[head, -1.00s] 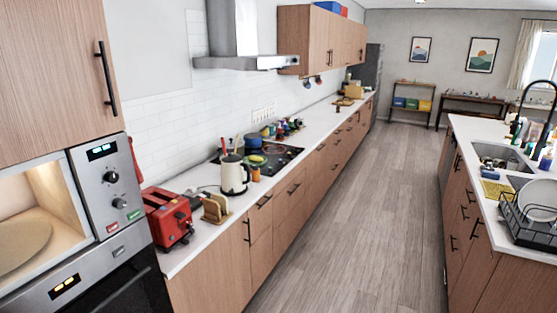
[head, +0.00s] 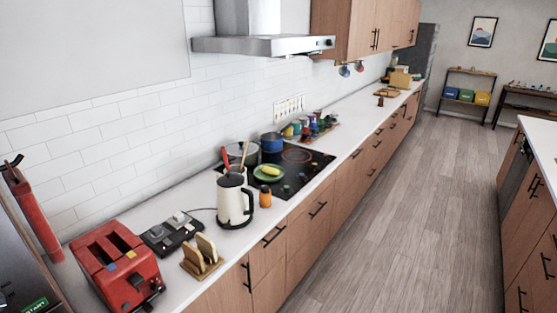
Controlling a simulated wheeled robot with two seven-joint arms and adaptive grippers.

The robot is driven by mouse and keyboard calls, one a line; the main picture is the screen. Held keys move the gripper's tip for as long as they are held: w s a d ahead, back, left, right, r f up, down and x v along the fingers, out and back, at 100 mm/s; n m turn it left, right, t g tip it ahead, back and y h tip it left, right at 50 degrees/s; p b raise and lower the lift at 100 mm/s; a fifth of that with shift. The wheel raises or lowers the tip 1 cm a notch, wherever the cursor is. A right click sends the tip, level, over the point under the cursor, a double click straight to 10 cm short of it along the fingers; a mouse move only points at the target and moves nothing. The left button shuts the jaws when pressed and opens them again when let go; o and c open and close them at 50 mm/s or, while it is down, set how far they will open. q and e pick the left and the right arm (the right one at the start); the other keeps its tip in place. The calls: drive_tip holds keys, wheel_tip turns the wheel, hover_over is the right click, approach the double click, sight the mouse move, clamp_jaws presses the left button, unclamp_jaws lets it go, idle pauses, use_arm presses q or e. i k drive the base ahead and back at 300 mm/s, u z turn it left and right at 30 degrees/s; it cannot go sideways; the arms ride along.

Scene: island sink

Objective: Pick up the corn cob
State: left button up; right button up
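A small yellow item that looks like the corn cob (head: 270,170) lies on a green plate (head: 262,177). The plate rests on the near part of the black cooktop (head: 310,172), just behind an orange jar (head: 265,196). The item is small in the head view, so its detail is hard to tell. Neither of my grippers shows in this view.
A cream kettle (head: 235,202) stands close to the plate on its near left. A red toaster (head: 117,265) and a wooden rack with toast (head: 202,257) are on the near counter. A range hood (head: 263,44) hangs above. The aisle floor (head: 410,220) is clear.

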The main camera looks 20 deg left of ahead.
sight(266, 169)
drive_tip(key=i, duration=2.25)
drive_tip(key=u, duration=2.2)
